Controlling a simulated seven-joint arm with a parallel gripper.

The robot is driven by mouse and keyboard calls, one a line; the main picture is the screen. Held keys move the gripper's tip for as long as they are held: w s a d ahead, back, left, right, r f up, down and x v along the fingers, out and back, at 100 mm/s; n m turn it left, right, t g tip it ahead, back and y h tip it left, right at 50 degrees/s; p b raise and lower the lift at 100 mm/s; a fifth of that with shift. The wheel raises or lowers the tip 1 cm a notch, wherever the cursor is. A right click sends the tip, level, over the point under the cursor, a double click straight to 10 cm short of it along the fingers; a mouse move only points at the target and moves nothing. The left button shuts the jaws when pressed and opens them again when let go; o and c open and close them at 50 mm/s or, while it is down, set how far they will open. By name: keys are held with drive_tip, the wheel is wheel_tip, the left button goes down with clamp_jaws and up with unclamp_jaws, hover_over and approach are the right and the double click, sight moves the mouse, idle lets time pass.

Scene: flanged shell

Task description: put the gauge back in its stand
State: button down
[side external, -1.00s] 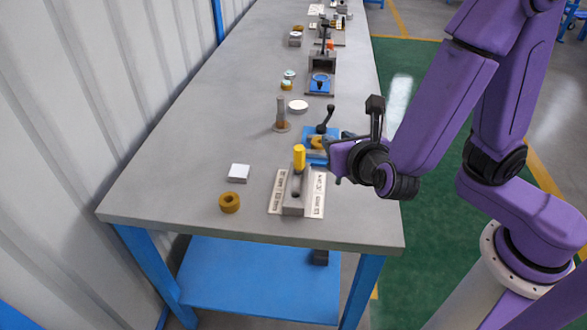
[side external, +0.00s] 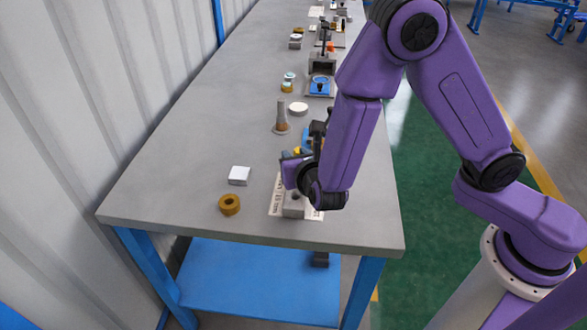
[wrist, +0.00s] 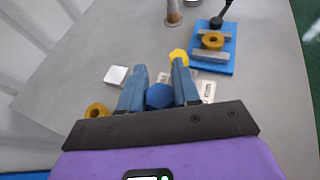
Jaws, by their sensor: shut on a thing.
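My gripper (wrist: 159,72) is shut on a gauge with a blue six-sided head (wrist: 159,97), seen end-on between the blue fingers in the wrist view. The gauge's lower part is hidden. In the side view my wrist is above and close to the gauge stand (side external: 293,211), a grey block with an open hole in its top and pale lettered plates. A second gauge with a yellow head (wrist: 178,56) is just beyond the fingers, at the stand's rear; its top also shows in the side view (side external: 297,151). I cannot tell whether the held gauge touches the stand.
A silver-white block (side external: 239,175) and a brass ring (side external: 229,204) lie left of the stand. A flanged post (side external: 282,118) and a white disc (side external: 298,108) stand behind. A blue fixture (wrist: 226,66) holding another brass ring is close by. The table's left front is clear.

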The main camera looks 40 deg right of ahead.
drive_tip(key=shift+w+a+f, duration=0.1)
drive_tip(key=shift+w+f, duration=0.1)
drive_tip(key=shift+f, duration=0.8)
drive_tip(key=shift+w+a+f, duration=0.1)
drive_tip(key=shift+w+f, duration=0.05)
drive_tip(key=shift+f, duration=0.8)
drive_tip(key=shift+d+f, duration=0.1)
drive_tip(key=shift+f, duration=0.05)
drive_tip(key=c, duration=0.8)
unclamp_jaws()
